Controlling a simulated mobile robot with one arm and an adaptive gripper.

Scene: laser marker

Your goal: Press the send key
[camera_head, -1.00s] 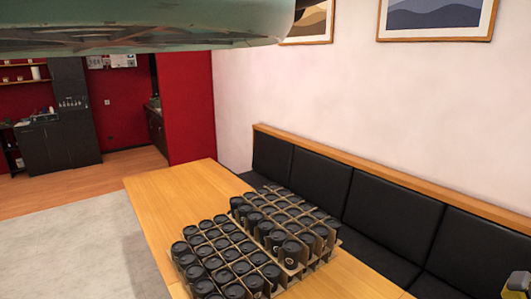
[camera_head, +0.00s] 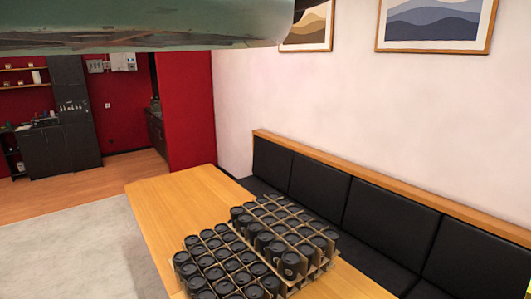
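No send key, keypad or laser marker that I can make out shows in the head view. My gripper is not in view. A large, blurred grey-green shape very close to the camera fills the top left and hides what is behind it. I cannot tell what it is.
A wooden table (camera_head: 185,196) holds cardboard dividers packed with black-lidded cups (camera_head: 225,262). A black padded bench (camera_head: 318,185) runs along the white wall. Grey floor (camera_head: 75,245) left of the table is clear. Dark cabinets (camera_head: 75,120) stand at the back left.

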